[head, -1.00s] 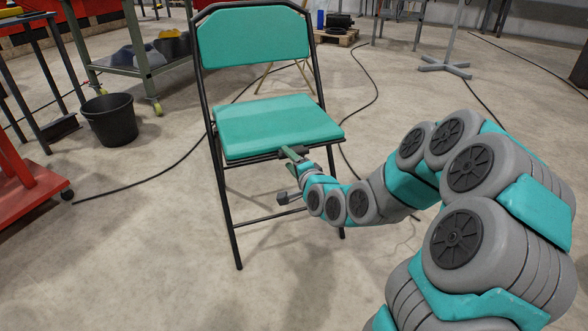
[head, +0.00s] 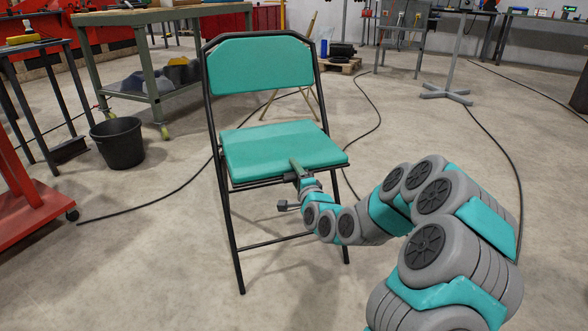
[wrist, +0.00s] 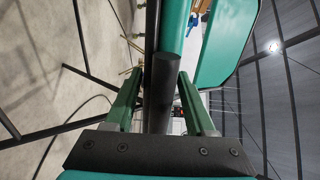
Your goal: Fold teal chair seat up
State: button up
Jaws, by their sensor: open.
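The folding chair has a black tube frame, a teal backrest (head: 262,64) and a flat teal seat (head: 265,150), which is folded down. My gripper (head: 297,170) is at the seat's front edge, right of its middle. One finger shows above the seat top; the other is hidden below it in the head view. In the wrist view the two green fingers of my gripper (wrist: 160,90) stand apart on either side of the seat edge (wrist: 172,35) and its dark front bar. Whether either finger touches the seat, I cannot tell.
A black bucket (head: 118,143) and a green workbench (head: 150,60) stand to the left. A red cart (head: 30,195) is at the far left. Dark cables (head: 150,200) run over the floor. The floor in front of the chair is clear.

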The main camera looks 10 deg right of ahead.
jog(key=shift+w, duration=0.2)
grip_shut()
dwell(0.4)
dwell(1.0)
